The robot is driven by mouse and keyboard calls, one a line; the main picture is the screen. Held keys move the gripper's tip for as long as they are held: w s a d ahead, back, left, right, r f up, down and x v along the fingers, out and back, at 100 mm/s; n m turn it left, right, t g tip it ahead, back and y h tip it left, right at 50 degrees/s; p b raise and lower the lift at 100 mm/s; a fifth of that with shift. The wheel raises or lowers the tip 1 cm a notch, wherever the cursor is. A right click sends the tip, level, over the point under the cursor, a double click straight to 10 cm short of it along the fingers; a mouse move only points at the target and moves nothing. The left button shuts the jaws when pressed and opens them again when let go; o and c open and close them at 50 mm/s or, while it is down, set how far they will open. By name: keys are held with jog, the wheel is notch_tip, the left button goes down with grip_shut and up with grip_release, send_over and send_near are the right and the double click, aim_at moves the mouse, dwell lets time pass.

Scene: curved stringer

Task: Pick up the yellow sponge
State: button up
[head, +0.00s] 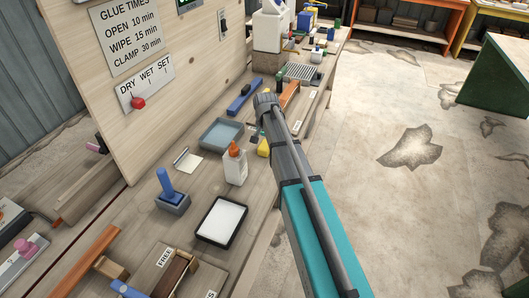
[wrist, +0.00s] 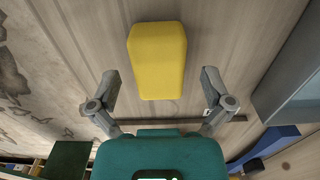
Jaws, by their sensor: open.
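The yellow sponge (wrist: 158,55) lies on the wooden bench top, in the upper middle of the wrist view. In the head view only part of the sponge (head: 264,147) shows beside my arm. My gripper (wrist: 160,84) is open, with one finger on each side of the sponge's near end and clear space between them. The fingers do not appear to touch the sponge. In the head view a small part of my gripper (head: 256,137) shows just above the sponge; the rest is hidden by the arm.
A blue-grey tray (head: 203,134) is left of the sponge, and its wall (wrist: 290,75) shows at right in the wrist view. A white glue bottle (head: 235,168) stands close to the sponge. A black-rimmed white tray (head: 240,226) lies nearer. The bench's edge is right of the sponge.

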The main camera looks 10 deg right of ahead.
jog(key=shift+f+b, duration=0.35)
jog(key=shift+f, duration=0.25)
jog(key=c, duration=1)
